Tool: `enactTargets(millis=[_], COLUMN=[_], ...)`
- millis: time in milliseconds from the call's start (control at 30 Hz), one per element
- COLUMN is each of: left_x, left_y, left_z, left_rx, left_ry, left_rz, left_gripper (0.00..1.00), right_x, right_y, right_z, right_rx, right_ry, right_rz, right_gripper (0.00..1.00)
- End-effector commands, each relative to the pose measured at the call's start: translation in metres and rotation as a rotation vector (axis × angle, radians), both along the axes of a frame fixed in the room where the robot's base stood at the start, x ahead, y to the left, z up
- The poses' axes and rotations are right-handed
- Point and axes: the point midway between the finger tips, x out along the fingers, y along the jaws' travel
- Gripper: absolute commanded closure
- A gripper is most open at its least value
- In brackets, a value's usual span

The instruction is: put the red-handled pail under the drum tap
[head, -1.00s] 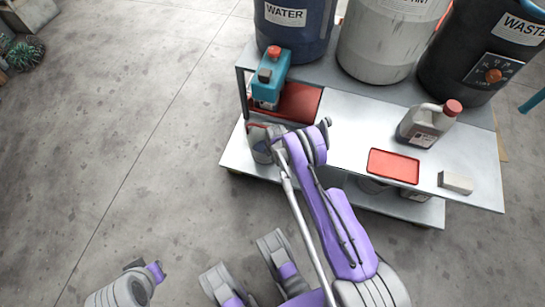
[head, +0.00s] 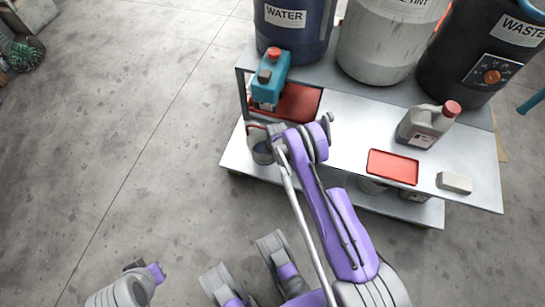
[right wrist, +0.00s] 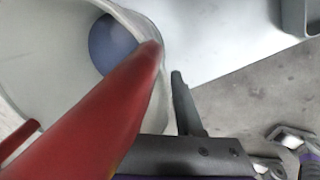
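The pale pail (head: 262,152) stands at the left end of the lower shelf, partly hidden by my right arm. In the right wrist view its open mouth and wall (right wrist: 55,70) fill the left side, with a round blue patch inside. Its red handle (right wrist: 95,120) crosses close in front of the camera. My right gripper (head: 275,138) is at the pail's rim. One dark finger shows beside the handle, outside the rim; the other is hidden, so its closure is unclear. No drum tap is clear; an orange-red knob (head: 492,77) is on the WASTE drum.
WATER (head: 290,35), TINT (head: 385,45) and WASTE (head: 475,50) drums stand along the back. A teal jug (head: 268,88), red trays (head: 392,167), a grey jug (head: 425,125) and a pale block (head: 454,183) are on the bench.

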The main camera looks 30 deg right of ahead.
Motion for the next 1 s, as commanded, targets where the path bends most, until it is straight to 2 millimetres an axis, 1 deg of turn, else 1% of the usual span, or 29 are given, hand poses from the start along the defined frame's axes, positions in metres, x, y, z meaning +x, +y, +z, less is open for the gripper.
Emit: enactTargets(millis=[33,100,300,400,567,667,767,800,867,900,967,1000], left_x=[-0.001,-0.001,-0.003,-0.003,-0.004,-0.004,-0.004,-0.004,-0.004,-0.004,-0.004,-0.004], left_y=[0.000,0.000,0.000,0.000,0.000,0.000,0.000,0.000,0.000,0.000,0.000,0.000], left_z=[0.003,0.007,0.015,0.018,0.020,0.020,0.020,0.020,0.020,0.020,0.020,0.020], left_rx=[0.000,0.000,0.000,0.000,0.000,0.000,0.000,0.000,0.000,0.000,0.000,0.000], left_ry=[0.000,0.000,0.000,-0.001,-0.001,-0.001,-0.001,-0.001,-0.001,-0.001,-0.001,-0.001], left_rz=[0.000,0.000,0.000,0.000,0.000,0.000,0.000,0.000,0.000,0.000,0.000,0.000], left_gripper=[1.00,1.00,1.00,1.00,1.00,1.00,1.00,1.00,1.00,1.00,1.00,1.00], right_x=[-0.002,-0.003,-0.008,-0.009,-0.010,-0.008,-0.008,-0.009,-0.012,-0.016,-0.024,-0.030], right_y=[0.000,0.000,-0.001,-0.001,0.000,0.005,0.016,0.022,0.032,0.039,0.049,0.055], right_z=[0.013,0.030,0.071,0.084,0.099,0.119,0.157,0.176,0.207,0.227,0.256,0.275], right_rx=[0.000,0.000,0.000,0.000,0.001,0.003,0.010,0.015,0.023,0.031,0.042,0.050], right_ry=[0.000,0.000,0.000,0.000,-0.001,-0.007,-0.020,-0.027,-0.040,-0.049,-0.062,-0.071], right_rz=[-0.001,-0.001,0.000,0.000,-0.006,-0.045,-0.134,-0.183,-0.263,-0.319,-0.402,-0.457], right_gripper=[0.65,0.65,0.65,0.65,0.65,0.65,0.65,0.65,0.65,0.65,0.65,0.65])
